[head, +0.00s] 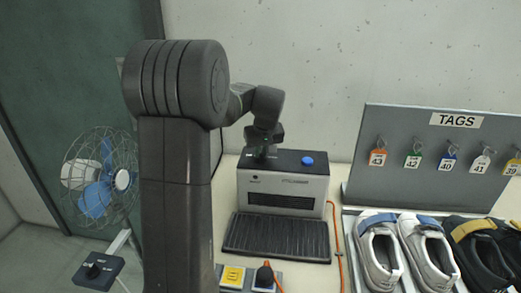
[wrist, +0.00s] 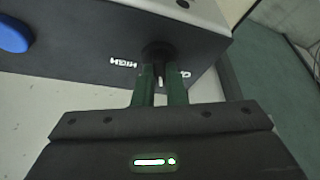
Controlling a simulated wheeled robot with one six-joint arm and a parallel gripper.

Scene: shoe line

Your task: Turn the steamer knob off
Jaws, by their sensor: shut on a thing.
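The steamer (head: 285,182) is a grey box with a black top, a blue button (head: 307,160) and a dark ridged plate in front. In the wrist view its black knob (wrist: 156,50) stands on the black top face (wrist: 80,40). My gripper (wrist: 157,78) has its two green fingers closed on the knob's sides. A short white mark shows between the fingers. An upside-down "HIGH" label is left of the knob; a label starting with "O" at right is partly hidden by a finger. In the head view my gripper (head: 262,153) is over the top's left part, hiding the knob.
A TAGS board (head: 430,150) with several hanging tags stands at right, behind a row of shoes (head: 435,255). An orange cord (head: 338,245) runs beside the steamer. A fan (head: 97,188) and a black control box (head: 97,270) are at left.

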